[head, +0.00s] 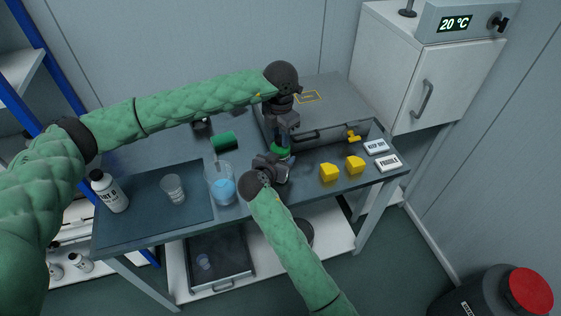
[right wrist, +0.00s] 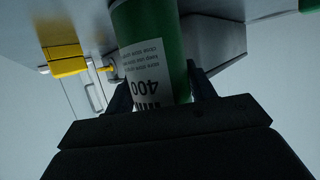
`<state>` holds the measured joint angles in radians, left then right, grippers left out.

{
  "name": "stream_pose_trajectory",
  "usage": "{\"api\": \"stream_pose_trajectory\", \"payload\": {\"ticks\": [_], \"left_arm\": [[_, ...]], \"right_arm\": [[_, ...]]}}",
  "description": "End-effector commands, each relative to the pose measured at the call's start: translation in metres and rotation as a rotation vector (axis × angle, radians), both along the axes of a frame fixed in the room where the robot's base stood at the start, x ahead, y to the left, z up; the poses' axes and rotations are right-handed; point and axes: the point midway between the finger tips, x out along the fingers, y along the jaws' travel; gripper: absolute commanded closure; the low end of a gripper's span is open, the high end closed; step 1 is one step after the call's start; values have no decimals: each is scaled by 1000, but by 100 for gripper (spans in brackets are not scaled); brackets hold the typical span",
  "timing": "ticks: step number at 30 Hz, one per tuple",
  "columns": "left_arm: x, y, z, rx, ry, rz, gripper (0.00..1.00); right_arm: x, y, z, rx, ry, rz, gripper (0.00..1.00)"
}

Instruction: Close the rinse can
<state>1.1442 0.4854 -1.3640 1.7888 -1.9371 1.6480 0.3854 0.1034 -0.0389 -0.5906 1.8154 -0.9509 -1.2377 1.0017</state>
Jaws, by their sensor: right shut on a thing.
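A green can with a white label reading "400" (right wrist: 155,60) stands between the two fingers of my right gripper (right wrist: 160,92), which is shut on it. In the head view the can's green top (head: 281,151) shows just above my right gripper (head: 277,164), over the front of the bench. My left gripper (head: 283,138) points down right above the can's top. Its fingertips are too small and dark to tell open from shut, or whether they touch the can. Most of the can's body is hidden by my right gripper in the head view.
A green cylinder (head: 225,141) lies behind a beaker of blue liquid (head: 222,187). A clear cup (head: 173,188) and a white bottle (head: 109,192) stand left. A grey case (head: 325,105) is close behind. Yellow blocks (head: 329,173) and white labelled boxes (head: 388,163) are right.

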Motion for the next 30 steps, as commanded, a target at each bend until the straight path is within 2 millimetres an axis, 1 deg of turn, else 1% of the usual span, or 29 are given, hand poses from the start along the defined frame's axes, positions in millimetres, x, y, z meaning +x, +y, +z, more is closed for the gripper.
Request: {"api": "stream_pose_trajectory", "payload": {"ticks": [10,11,12,14,24,26,29,30], "left_arm": [[1,1,0,1,-1,-1,98],[1,1,0,1,-1,-1,65],[1,1,0,1,-1,-1,57],[1,1,0,1,-1,-1,45],[1,0,3,0,-1,-2,45],[1,0,6,0,-1,-2,45],[1,0,18,-2,-3,-2,45],[2,0,25,-1,-3,-2,45]], "right_arm": [[0,0,1,0,-1,0,100],[0,0,1,0,-1,0,100],[0,0,1,0,-1,0,100],[0,0,1,0,-1,0,100],[0,0,1,0,-1,0,100],[0,0,1,0,-1,0,100],[0,0,1,0,-1,0,100],[0,0,1,0,-1,0,100]]}}
